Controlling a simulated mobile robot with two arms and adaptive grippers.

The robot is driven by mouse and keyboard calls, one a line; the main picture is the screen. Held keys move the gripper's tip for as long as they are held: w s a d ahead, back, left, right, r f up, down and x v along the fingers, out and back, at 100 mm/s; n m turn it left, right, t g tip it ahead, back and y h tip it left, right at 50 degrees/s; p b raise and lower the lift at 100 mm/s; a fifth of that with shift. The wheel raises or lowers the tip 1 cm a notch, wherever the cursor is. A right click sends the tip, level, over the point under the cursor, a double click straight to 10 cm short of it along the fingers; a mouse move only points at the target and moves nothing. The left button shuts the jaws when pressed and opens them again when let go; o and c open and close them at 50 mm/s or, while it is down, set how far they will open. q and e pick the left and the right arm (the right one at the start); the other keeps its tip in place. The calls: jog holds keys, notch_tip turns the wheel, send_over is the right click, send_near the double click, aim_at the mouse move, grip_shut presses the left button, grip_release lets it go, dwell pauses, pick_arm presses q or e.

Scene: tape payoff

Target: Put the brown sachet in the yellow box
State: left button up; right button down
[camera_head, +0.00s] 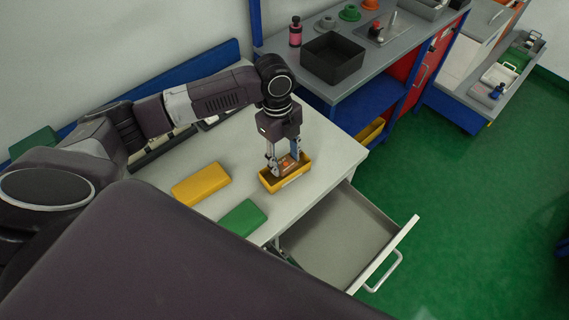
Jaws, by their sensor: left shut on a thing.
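The yellow box (270,184) is an open bin on the light grey table, near the table's right edge. My left gripper (286,166) points down into it, with its fingers at the level of the box's rim. It is shut on the brown sachet (285,168), which shows between the fingers inside the outline of the box and has a small orange-red mark. I cannot tell whether the sachet touches the box floor. My right gripper is not in view.
A closed yellow case (201,184) and a green case (242,217) lie on the table left of the box. An open, empty drawer (338,238) sticks out at the table's right front. A workbench with a black bin (333,60) stands behind.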

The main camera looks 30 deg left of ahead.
aim_at(284, 163)
pick_arm(q)
notch_tip(284, 163, down, 3)
jog(key=shift+f, duration=0.3)
jog(key=o, duration=1.1)
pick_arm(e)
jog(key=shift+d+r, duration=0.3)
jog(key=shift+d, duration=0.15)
pick_arm(q)
notch_tip(284, 163, up, 12)
jog(key=a+b, duration=0.1)
jog(key=b, duration=0.1)
jog(key=shift+w+a, duration=0.2)
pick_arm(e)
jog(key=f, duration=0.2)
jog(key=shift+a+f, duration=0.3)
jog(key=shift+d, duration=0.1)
